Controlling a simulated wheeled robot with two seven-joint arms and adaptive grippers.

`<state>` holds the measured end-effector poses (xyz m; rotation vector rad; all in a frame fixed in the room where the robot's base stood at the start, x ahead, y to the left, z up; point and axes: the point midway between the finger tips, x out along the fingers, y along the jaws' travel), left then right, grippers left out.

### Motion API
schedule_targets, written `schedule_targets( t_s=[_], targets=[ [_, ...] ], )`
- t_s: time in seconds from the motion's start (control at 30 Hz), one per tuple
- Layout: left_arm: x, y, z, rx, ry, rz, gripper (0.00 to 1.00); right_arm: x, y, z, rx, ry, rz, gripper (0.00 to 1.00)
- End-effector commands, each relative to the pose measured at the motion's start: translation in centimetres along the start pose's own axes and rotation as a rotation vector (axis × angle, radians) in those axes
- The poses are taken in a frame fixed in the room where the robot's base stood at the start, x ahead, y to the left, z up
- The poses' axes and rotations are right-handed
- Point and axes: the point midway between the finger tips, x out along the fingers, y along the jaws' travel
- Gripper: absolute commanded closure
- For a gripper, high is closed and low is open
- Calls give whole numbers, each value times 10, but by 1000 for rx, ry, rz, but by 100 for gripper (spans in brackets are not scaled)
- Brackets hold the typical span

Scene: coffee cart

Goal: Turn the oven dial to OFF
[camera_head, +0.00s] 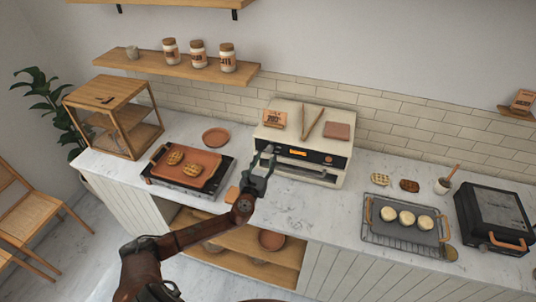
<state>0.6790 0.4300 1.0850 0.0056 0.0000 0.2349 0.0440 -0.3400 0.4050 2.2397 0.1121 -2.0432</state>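The cream oven (335,176) stands on the counter against the tiled wall. Its dark front panel has a lit orange display (298,152) and a small round copper-coloured dial (329,159) at the right; its markings are too small to read. My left gripper (262,166) is at the left end of the oven's front and covers that part of the panel. It is apart from the copper dial, to its left. I cannot tell whether it touches the oven or whether its fingers are open. My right gripper is not in view.
A griddle with a tray (202,165) stands left of the oven, with a wooden cabinet (131,127) beyond. A rack with a grey tray (400,235) and a black appliance (495,215) are at the right. Tongs (310,121) lie on the oven.

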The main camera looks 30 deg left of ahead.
Motion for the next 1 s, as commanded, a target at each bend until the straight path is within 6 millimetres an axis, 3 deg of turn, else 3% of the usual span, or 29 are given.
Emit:
schedule_targets(
  t_s=[0.23,0.6,1.0],
  targets=[
    [30,0,0,-3,0,1,60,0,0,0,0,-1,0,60],
    [35,0,-1,-5,2,1,61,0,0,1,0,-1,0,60],
    [35,0,0,-5,2,1,89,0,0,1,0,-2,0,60]
  ],
)
